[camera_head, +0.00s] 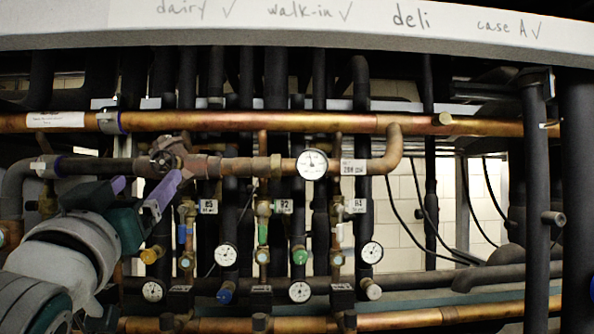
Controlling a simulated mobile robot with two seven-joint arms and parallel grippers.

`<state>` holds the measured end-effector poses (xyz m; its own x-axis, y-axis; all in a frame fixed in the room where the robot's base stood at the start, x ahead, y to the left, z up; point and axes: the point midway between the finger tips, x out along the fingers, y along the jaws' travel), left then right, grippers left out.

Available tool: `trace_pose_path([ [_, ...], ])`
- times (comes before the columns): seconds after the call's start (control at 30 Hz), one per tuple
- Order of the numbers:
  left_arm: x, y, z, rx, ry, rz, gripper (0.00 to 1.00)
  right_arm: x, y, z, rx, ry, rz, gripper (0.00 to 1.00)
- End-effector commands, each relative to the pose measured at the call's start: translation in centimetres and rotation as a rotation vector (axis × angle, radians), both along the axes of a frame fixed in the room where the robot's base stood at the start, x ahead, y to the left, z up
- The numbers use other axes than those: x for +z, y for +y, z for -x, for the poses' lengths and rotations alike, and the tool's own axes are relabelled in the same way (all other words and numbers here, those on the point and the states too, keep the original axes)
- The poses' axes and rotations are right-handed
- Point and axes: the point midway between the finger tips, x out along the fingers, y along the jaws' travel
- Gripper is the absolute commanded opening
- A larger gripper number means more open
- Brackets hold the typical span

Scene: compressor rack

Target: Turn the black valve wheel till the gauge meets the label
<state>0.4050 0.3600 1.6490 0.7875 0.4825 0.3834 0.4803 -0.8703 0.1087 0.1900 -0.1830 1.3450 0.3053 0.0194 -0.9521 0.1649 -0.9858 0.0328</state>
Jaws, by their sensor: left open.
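The black valve wheel (166,153) sits on the copper pipe at the left. It looks small and dark, and its lower part is close behind my gripper's fingers. The large white round gauge (312,163) is on the same pipe to the right. Its needle is too small to read surely. A white label (354,167) with dark print is right of that gauge; its figures are not clear. My left gripper (149,183) is open, with its two purple-tipped fingers apart just below the wheel. I cannot tell whether it touches the wheel. My right gripper is not in view.
Several smaller gauges, such as one with a white face (226,255), and coloured valve caps sit lower on the rack. Dark vertical pipes (537,190) stand at the right. A white beam (300,28) with handwritten names crosses the top.

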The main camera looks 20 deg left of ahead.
Motion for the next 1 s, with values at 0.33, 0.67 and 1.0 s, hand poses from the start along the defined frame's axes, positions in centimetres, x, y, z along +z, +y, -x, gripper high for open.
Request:
trace_pose_path([
  [0.33,2.9,2.9,-4.7,-0.001,0.001,0.002,0.81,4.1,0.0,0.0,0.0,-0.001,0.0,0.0],
  [0.67,3.6,4.4,-7.1,-0.001,0.003,0.003,0.81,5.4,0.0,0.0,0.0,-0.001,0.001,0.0],
  [1.0,3.6,4.4,-7.3,-0.001,0.003,0.001,0.77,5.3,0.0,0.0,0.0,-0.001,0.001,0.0],
])
